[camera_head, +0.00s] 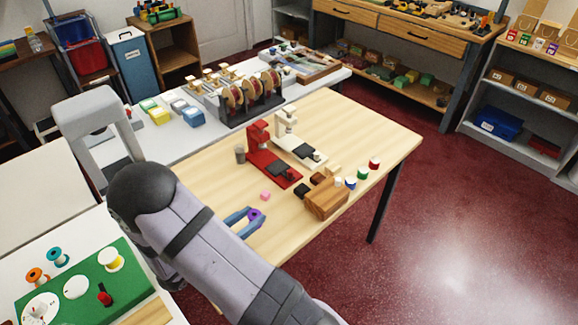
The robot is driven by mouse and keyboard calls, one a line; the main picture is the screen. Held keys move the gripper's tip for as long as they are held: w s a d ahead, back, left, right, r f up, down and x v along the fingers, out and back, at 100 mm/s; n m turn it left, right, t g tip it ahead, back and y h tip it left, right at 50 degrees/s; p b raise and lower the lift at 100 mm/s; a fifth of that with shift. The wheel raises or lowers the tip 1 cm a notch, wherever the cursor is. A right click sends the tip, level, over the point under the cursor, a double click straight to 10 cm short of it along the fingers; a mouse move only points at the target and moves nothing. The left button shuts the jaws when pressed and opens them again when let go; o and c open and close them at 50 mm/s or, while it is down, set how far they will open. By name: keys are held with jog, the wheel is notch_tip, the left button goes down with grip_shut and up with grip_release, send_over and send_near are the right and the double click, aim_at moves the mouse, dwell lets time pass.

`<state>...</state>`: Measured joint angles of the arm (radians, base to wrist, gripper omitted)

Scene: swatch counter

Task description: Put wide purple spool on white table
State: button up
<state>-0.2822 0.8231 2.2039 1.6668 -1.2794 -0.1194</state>
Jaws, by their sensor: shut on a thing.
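The purple spool (254,215) shows as a small purple round piece between the blue-grey fingers of my gripper (246,217), over the near left part of the light wooden table. My gripper is shut on it. My arm crosses in front and hides the rest of the gripper, and I cannot tell whether the spool touches the wood. Another white table (188,137) stands behind the wooden one.
The wooden table (345,125) bears a red device (270,160), a white device (296,145), a wooden block (326,198), a pink cube (265,196) and several small spools. A rack of reels (248,98) and several coloured boxes occupy the rear white table. The wooden table's far right is clear.

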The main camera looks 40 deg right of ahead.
jog(key=w+d+m+g+b, duration=0.1)
jog(key=d+m+g+b, duration=0.15)
jog(key=d, duration=0.55)
notch_tip(320, 180, up, 6)
jog(key=f+n+t, duration=0.1)
jog(key=n+t, duration=0.4)
send_over(254, 194)
jog(key=shift+s+r+m+y, duration=0.1)
jog(key=shift+r+m+y, duration=0.15)
jog(key=shift+y, duration=0.15)
jog(key=shift+f, duration=0.1)
jog(key=shift+f, duration=4.95)
jog(key=shift+f, duration=0.1)
jog(key=o, duration=1)
